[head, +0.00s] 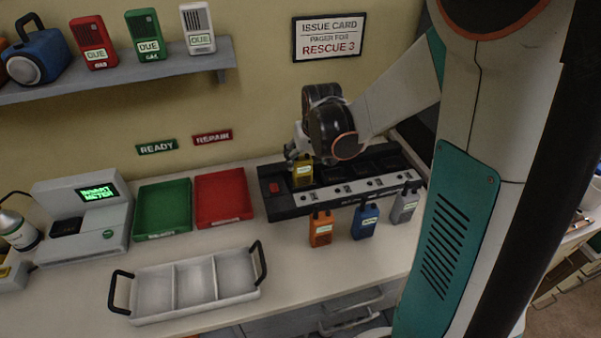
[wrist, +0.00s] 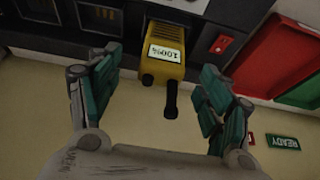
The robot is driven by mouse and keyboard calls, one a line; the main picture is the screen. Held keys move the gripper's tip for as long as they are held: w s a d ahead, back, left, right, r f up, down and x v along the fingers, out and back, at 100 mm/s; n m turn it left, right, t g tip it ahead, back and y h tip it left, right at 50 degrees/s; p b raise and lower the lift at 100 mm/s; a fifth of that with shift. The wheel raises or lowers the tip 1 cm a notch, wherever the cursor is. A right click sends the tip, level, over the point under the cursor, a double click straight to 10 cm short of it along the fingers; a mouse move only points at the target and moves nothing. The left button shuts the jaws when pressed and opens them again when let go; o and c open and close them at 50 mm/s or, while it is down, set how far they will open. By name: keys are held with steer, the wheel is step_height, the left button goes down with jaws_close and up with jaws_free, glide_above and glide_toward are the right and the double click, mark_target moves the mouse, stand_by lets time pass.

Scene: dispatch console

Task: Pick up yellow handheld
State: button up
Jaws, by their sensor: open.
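The yellow handheld (head: 303,172) stands in the left end of the black charging dock (head: 289,205) on the counter. In the wrist view the yellow handheld (wrist: 164,60) shows a "100%" label and a dark antenna. My gripper (wrist: 155,90) is open, with one finger on each side of the handheld and a gap to both. Nothing is held. In the head view my gripper (head: 297,153) is at the handheld, partly hidden by my wrist, so contact cannot be judged there.
Orange (head: 320,229), blue (head: 365,222) and grey (head: 405,206) handhelds stand in front of the dock. A red tray (head: 222,219) and green tray (head: 160,234) lie left of it. A white three-part tray (head: 240,294) sits in front. Red, green and white units stand on the shelf (head: 130,77).

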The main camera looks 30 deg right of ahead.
mark_target(302, 169)
steer(key=b+x, duration=0.2)
steer(key=x, duration=0.6)
steer(key=shift+w+a, duration=0.1)
steer(key=shift+w, duration=0.05)
steer(key=c, duration=1.4)
